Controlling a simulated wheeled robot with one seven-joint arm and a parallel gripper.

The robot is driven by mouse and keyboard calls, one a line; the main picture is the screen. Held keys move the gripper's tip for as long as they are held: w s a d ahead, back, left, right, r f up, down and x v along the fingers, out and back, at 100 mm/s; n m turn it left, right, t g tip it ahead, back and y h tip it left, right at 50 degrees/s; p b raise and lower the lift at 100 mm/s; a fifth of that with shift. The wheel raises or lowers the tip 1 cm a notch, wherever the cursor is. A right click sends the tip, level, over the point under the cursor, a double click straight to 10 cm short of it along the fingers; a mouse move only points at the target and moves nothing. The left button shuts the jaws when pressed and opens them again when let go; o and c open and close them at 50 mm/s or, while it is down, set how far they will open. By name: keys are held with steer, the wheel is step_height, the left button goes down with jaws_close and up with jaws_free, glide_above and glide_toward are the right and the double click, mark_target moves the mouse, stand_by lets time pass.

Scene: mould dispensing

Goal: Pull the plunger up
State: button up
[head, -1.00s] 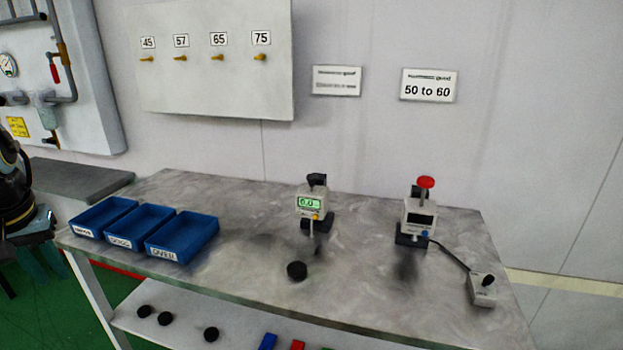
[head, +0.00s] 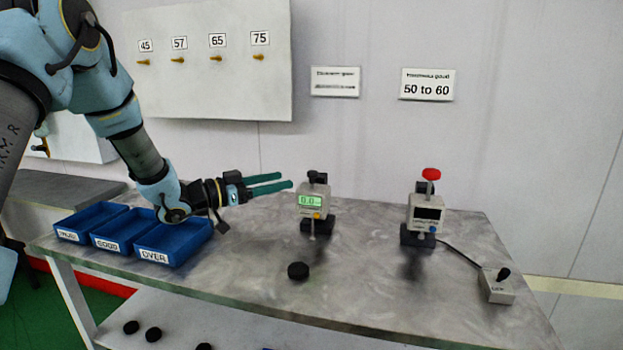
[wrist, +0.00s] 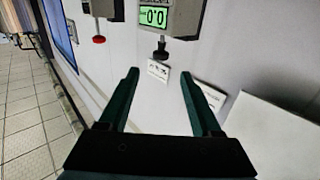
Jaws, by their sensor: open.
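The grey gauge (head: 311,206) with a lit green display reading 0.0 stands on the table. A black knob (head: 318,177) is on its top, and a thin stem hangs below its body. My gripper (head: 286,180) is left of the gauge, pointing right at about the knob's height. Its two green fingers are open and empty, apart from the knob. In the wrist view, which looks turned over, the gauge (wrist: 183,18) and knob (wrist: 162,49) lie beyond the fingertips, roughly in line with the gap between them.
A second device with a red knob (head: 431,174) stands to the right, wired to a small switch box (head: 497,287). Blue trays (head: 172,244) are at left under my arm. A black disc (head: 298,271) lies in front of the gauge. The table front is mostly clear.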

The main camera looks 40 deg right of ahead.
mark_target(308, 174)
steer(key=p+x, duration=0.3)
steer(key=x, duration=0.6)
steer(key=shift+d+r, duration=0.15)
steer(key=shift+d, duration=0.5)
jaws_close()
stand_by(0.7)
